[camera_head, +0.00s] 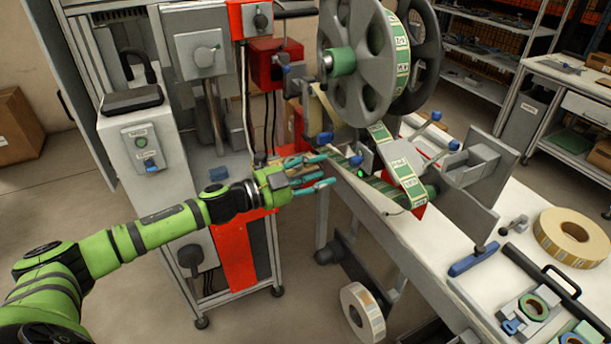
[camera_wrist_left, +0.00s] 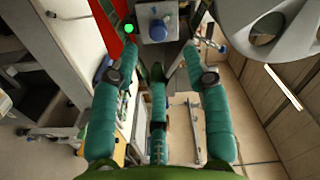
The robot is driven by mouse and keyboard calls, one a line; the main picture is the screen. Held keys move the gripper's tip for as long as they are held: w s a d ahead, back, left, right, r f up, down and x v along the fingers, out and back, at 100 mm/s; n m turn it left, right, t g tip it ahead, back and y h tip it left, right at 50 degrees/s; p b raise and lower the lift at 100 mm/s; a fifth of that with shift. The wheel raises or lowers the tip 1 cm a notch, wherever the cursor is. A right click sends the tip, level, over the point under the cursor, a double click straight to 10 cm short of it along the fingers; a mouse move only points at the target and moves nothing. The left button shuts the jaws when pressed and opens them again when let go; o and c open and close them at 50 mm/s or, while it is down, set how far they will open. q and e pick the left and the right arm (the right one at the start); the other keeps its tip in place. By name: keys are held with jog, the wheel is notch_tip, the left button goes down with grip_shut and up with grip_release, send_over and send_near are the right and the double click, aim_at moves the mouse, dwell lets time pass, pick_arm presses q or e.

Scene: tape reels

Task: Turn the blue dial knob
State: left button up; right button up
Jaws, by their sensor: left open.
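In the left wrist view a blue dial knob (camera_wrist_left: 155,30) sits on a small grey box (camera_wrist_left: 170,12), just beyond my fingertips and between their lines. A green light (camera_wrist_left: 128,28) glows beside it. In the head view a small blue part (camera_head: 355,160) shows by a green light (camera_head: 360,173) at the bench's left edge; it seems to be the same knob, partly hidden. My left gripper (camera_head: 326,170) has teal fingers, spread open and empty, pointing at that spot with a small gap. It also shows in the left wrist view (camera_wrist_left: 160,52). My right gripper is out of view.
Large grey reels (camera_head: 365,60) stand above the knob area, with a label strip (camera_head: 402,170) running down from them. A white control box (camera_head: 145,150) with another blue knob stands left. The white workbench (camera_head: 455,285) holds label rolls and tools.

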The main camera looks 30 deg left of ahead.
pick_arm(q)
jog(key=shift+v, duration=1.55)
jog(key=shift+w, duration=0.1)
